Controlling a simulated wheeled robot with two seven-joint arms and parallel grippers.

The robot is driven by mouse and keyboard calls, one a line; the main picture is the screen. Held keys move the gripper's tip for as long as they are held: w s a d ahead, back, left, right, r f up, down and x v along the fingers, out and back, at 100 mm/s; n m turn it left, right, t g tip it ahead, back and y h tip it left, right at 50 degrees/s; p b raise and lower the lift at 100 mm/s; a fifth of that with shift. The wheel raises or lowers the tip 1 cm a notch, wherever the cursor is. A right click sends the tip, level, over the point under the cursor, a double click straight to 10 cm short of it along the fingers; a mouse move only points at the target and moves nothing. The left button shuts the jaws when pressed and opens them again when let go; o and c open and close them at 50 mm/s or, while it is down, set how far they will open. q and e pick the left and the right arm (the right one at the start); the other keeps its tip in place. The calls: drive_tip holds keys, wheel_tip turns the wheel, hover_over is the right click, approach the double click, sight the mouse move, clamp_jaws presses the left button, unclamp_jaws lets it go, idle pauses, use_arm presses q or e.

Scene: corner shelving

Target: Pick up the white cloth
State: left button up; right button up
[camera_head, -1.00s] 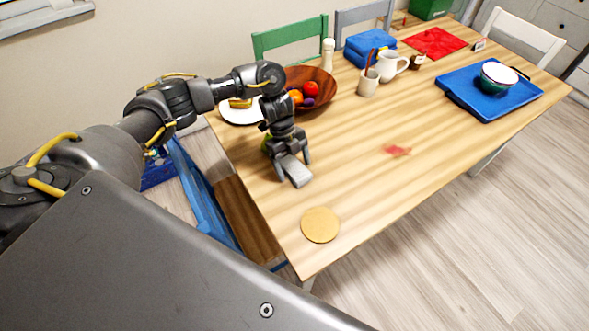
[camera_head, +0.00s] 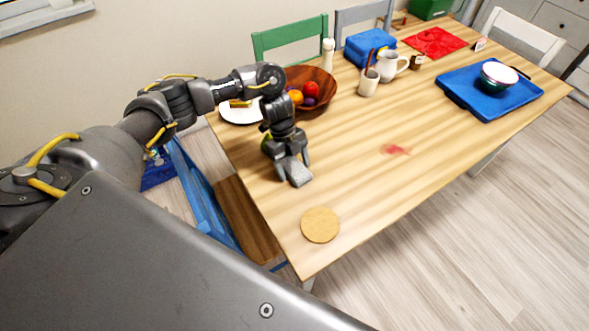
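My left gripper (camera_head: 292,166) points down at the left part of the wooden table, near its left edge. Its two fingers stand apart on either side of a small pale grey-white piece (camera_head: 297,175), which looks like the white cloth. Part of this piece is hidden by the gripper. I cannot tell whether the fingers press on it or only stand around it, or whether it touches the table. My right gripper is not in view.
A round tan coaster (camera_head: 320,225) lies near the front corner of the table (camera_head: 400,190). A reddish stain (camera_head: 396,150) is mid-table. A wooden fruit bowl (camera_head: 322,92) and white plate (camera_head: 240,115) stand behind the gripper. A blue tray (camera_head: 462,95) holds a bowl.

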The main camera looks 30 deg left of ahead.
sight(296, 168)
use_arm(q)
drive_tip(key=c, duration=0.8)
drive_tip(key=shift+c, duration=0.2)
drive_tip(key=shift+r, duration=0.15)
drive_tip(key=shift+r, duration=0.2)
wheel_tip(296, 168, up, 2)
drive_tip(key=shift+w+r, duration=0.1)
drive_tip(key=shift+r, duration=0.1)
drive_tip(key=w+d+r+b, duration=0.3)
drive_tip(key=w+d+r, duration=0.6)
drive_tip(key=w+r, duration=0.1)
drive_tip(key=shift+w+r, duration=0.2)
drive_tip(key=shift+r, duration=0.05)
drive_tip(key=shift+d, duration=0.1)
